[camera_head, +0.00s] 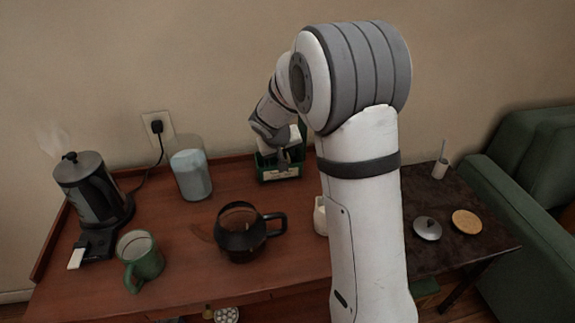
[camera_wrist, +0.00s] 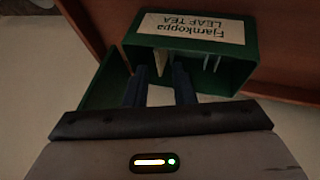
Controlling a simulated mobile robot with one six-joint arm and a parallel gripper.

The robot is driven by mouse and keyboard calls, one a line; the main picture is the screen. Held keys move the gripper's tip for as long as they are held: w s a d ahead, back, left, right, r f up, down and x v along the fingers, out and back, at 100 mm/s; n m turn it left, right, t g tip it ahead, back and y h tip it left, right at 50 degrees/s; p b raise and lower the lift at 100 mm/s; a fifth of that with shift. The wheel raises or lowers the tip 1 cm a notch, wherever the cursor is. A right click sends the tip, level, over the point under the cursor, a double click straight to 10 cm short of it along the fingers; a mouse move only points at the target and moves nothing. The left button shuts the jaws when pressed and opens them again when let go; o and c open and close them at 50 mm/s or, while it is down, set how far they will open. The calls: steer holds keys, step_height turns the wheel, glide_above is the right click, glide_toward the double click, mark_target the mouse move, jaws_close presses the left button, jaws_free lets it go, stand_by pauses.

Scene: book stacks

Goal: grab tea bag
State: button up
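A green tea box (camera_wrist: 240,62) shows upside down in the wrist view, with a cream label reading "Fjarnkoppa LEAF TEA". Its open inside holds a few thin pale tea bags, one (camera_wrist: 163,62) near the line between my fingers and others (camera_wrist: 211,62) to the right. My gripper (camera_wrist: 161,78) has its two dark fingers apart, with the tips at the box opening. I see no contact with a bag. In the head view the box (camera_head: 280,175) stands at the back of the desk, with my gripper (camera_head: 283,158) pointing down at it and partly hiding it.
A black coffee pot (camera_head: 240,240), green mug (camera_head: 142,262), pale blue canister (camera_head: 190,174) and steaming kettle (camera_head: 92,190) stand to the left. A lid (camera_head: 428,229) and cork coaster (camera_head: 466,222) lie on the dark right part. A green sofa (camera_head: 535,180) is beyond.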

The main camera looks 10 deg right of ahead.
mark_target(288, 158)
steer(key=x, duration=0.3)
steer(key=shift+f, duration=0.1)
steer(key=shift+c, duration=0.2)
jaws_close()
stand_by(0.3)
